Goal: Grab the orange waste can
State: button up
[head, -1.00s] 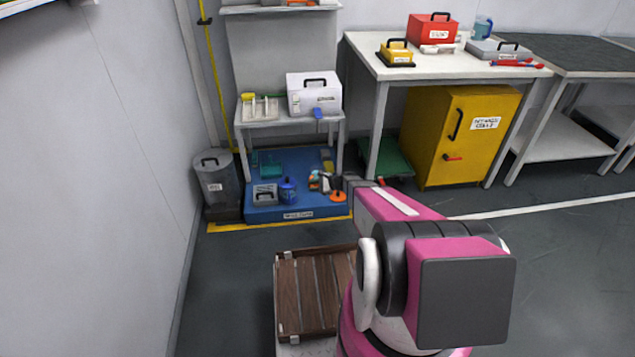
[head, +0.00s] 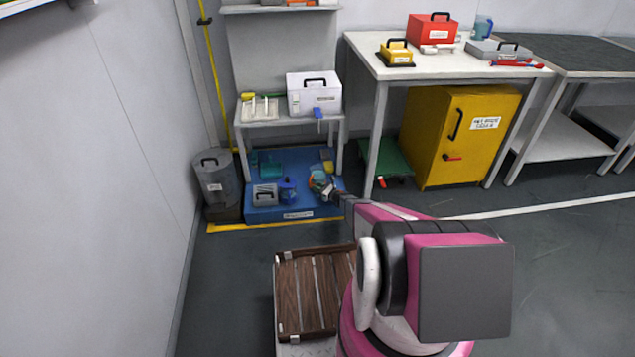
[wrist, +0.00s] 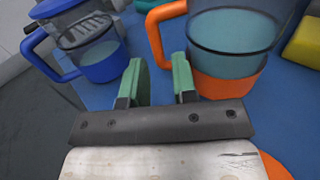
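The orange waste can (wrist: 230,45) is a clear-walled jug with an orange base and handle, standing on the blue platform. In the head view it (head: 317,180) is partly hidden by my gripper (head: 328,190). In the wrist view my gripper (wrist: 160,80) is open, with two green fingers apart and nothing held. The orange handle (wrist: 156,38) lies just ahead of the gap between the fingertips. I cannot tell if the fingers touch it. An orange edge (wrist: 276,166) shows behind the gripper at lower right, mostly hidden.
A similar blue-handled can (wrist: 95,50) stands close on the left; it also shows in the head view (head: 287,190). A yellow object (wrist: 303,42) lies to the right. The platform (head: 290,214) sits under a small table (head: 270,122). A grey bin (head: 214,180) stands at left.

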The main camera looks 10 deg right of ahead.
aim_at(310, 187)
jog(key=shift+x, duration=2.8)
jog(key=shift+s+a+r, duration=0.1)
jog(key=shift+s+r, duration=0.05)
grip_shut()
